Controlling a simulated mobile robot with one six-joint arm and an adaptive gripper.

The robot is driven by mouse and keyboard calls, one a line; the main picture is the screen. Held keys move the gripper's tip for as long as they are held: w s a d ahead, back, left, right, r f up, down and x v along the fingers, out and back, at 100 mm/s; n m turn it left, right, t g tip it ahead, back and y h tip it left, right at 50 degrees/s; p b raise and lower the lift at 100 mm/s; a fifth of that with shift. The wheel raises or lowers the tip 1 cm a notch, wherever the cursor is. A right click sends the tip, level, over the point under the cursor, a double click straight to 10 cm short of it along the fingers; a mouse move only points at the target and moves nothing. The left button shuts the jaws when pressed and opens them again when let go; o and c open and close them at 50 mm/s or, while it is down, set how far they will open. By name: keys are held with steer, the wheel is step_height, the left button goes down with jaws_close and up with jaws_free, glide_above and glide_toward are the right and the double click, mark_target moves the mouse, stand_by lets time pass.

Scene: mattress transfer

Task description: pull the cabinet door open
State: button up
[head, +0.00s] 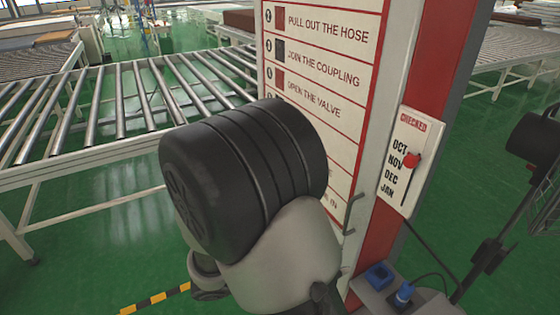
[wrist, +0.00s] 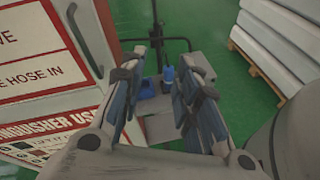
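The cabinet door (head: 318,75) is a white panel with red lines and hose instructions. It looks closed against the red and white cabinet side (head: 425,90). A thin grey bar handle (head: 350,212) shows low on the door's right edge, partly hidden by my arm. In the wrist view the handle (wrist: 84,40) stands along the edge of the door (wrist: 30,50). My gripper (wrist: 158,78) is open and empty, its fingers apart, to the right of the handle and not around it. The head view hides the fingers behind my arm.
A grey stand with blue items (head: 380,274) is beside the cabinet's lower right. A white card with a red slider (head: 411,160) is on the cabinet side. A roller conveyor (head: 120,100) runs at left. White mattresses on a pallet (wrist: 285,40) are at right. Green floor is open between.

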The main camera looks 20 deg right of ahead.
mark_target(347, 217)
steer(key=w+a+f+n+t+h+p, duration=0.2)
steer(key=w+a+f+n+t+h, duration=0.1)
steer(key=w+n+t, duration=0.4)
steer(key=shift+n, duration=0.5)
steer(key=b+x, duration=0.1)
steer(key=x, duration=0.5)
steer(key=b+x, duration=0.1)
steer(key=x, duration=0.4)
steer(key=f+b+x, duration=0.1)
steer(key=x, duration=0.5)
steer(key=shift+s+d, duration=0.1)
steer(key=shift+d, duration=0.3)
steer(key=shift+c, duration=0.3)
jaws_close()
